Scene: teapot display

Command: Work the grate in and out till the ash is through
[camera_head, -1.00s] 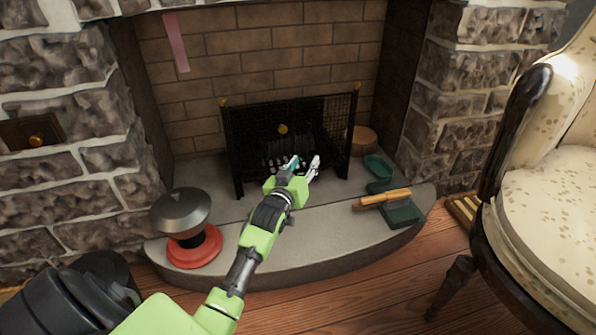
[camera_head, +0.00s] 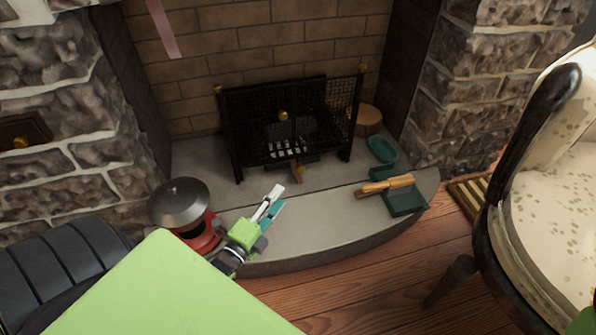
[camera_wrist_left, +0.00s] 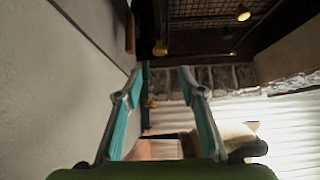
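The dark metal fire grate (camera_head: 265,105) stands on the hearth inside the fireplace, with pale bars low in its front and a brass knob above. A short wooden handle (camera_head: 297,172) sticks out at the bottom of its front. The grate also shows dark at the top of the left wrist view (camera_wrist_left: 210,30), where the handle (camera_wrist_left: 160,47) lies beyond the fingers. My left gripper (camera_head: 275,198) is over the hearth in front of the grate, apart from the handle. Its fingers (camera_wrist_left: 165,70) are spread with nothing between them. Ash cannot be made out. My right gripper is not in view.
A red lantern-like pot with a grey lid (camera_head: 180,205) stands left of my gripper. A green dustpan (camera_head: 405,203) with a wooden-handled brush (camera_head: 387,185) and a green dish (camera_head: 382,150) lie right. An armchair (camera_head: 545,200) stands at right. The hearth centre is clear.

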